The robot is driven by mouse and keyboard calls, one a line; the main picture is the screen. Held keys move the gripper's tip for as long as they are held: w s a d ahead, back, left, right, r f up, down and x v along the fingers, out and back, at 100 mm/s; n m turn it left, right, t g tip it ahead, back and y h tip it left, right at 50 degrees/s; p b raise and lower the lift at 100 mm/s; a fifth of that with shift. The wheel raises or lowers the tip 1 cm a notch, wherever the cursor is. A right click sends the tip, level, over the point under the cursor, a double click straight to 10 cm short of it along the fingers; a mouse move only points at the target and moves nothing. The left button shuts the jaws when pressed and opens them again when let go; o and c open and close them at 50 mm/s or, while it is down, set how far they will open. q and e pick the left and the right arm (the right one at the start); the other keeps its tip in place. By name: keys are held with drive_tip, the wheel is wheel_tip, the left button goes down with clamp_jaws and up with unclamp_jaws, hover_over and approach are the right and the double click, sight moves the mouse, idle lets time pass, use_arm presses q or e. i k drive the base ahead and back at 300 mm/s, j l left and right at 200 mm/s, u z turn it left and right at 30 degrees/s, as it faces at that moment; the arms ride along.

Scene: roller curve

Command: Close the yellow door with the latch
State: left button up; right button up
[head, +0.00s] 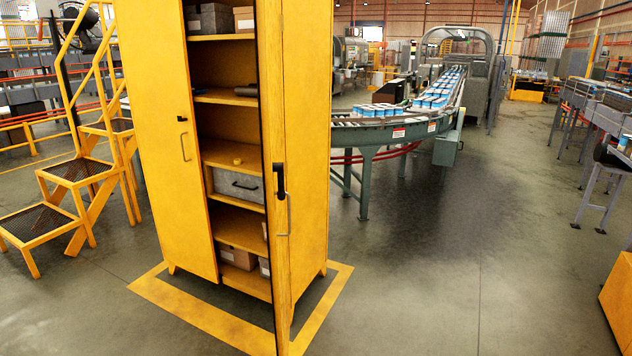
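A tall yellow cabinet (302,130) stands left of the middle in the head view, with its front open. Its left yellow door (160,110) is swung out to the left and carries a small black latch piece and a slim handle (184,147). Its right yellow door (281,255) is swung toward me and seen nearly edge-on. A black latch (279,181) sits on that right door, above a thin handle (288,215). Neither of my grippers shows in this view.
Shelves inside hold boxes and a grey drawer-like bin (238,187). Yellow steps (75,170) stand at the left. A curved roller conveyor (375,137) with blue-and-white cartons runs behind on the right. Open grey floor (440,270) lies right of the cabinet. An orange-yellow box (618,300) is at the right edge.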

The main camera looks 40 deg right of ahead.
sight(267, 13)
drive_tip(key=k+l+z, duration=0.2)
drive_tip(key=l, duration=0.15)
drive_tip(key=k+l+z, duration=0.2)
drive_tip(key=l, duration=0.15)
drive_tip(key=l+z, duration=0.2)
drive_tip(key=l, duration=0.15)
drive_tip(key=k, duration=0.05)
